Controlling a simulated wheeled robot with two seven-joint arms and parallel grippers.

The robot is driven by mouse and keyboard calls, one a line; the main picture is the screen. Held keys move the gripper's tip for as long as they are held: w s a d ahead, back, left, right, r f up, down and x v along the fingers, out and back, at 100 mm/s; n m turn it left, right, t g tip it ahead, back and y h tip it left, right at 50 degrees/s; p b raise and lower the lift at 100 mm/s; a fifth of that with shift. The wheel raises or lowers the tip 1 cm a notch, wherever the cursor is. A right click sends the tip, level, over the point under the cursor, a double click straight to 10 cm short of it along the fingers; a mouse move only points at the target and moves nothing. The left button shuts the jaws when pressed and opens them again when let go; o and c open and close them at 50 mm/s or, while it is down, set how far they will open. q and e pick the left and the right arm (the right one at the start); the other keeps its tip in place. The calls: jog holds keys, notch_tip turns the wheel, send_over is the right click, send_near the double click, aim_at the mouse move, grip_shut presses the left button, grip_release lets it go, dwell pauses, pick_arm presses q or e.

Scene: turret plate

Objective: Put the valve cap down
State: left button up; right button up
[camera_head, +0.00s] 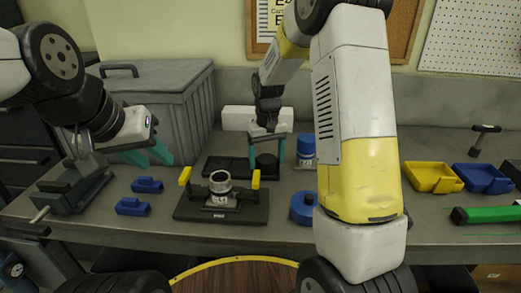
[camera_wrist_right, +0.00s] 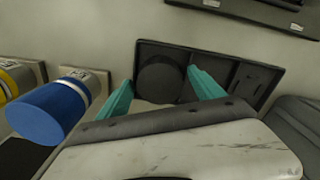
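The valve cap, a dark round disc (camera_head: 266,161), sits on a black tray (camera_head: 225,168) at the back of the bench. In the right wrist view the cap (camera_wrist_right: 160,79) lies at the left end of the tray (camera_wrist_right: 256,81). My right gripper (camera_head: 267,161) points down over the tray, its teal fingers spread to either side of the cap. The fingers (camera_wrist_right: 160,78) look apart from it, though contact is hard to judge. A valve body (camera_head: 220,183) stands upright in a black fixture with yellow clamps (camera_head: 230,212). My left gripper (camera_head: 148,154) is open and empty at the left.
A blue-topped cylinder (camera_head: 306,146) stands just right of the right gripper; a blue round part (camera_head: 302,208) is nearer. Two blue blocks (camera_head: 133,206) and a dark vise (camera_head: 72,190) are left. Yellow (camera_head: 432,178) and blue (camera_head: 482,179) bins stand right. A grey crate (camera_head: 165,100) is behind.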

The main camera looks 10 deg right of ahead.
aim_at(267, 159)
jog(key=shift+r, duration=0.1)
jog(key=s+d+r+t, duration=0.1)
jog(key=s+r, duration=0.1)
jog(key=r, duration=0.6)
jog(key=s+r, duration=0.3)
jog(key=r, duration=0.5)
jog(key=s+d+r+t+y, duration=0.1)
jog(key=s+t, duration=0.1)
jog(key=s, duration=0.7)
jog(key=s+r+m+t+y, duration=0.1)
jog(key=s+r+t, duration=0.1)
jog(key=s, duration=0.8)
jog(key=shift+d+m+t, duration=0.3)
jog(key=shift+d+t, duration=0.05)
jog(key=shift+t, duration=0.25)
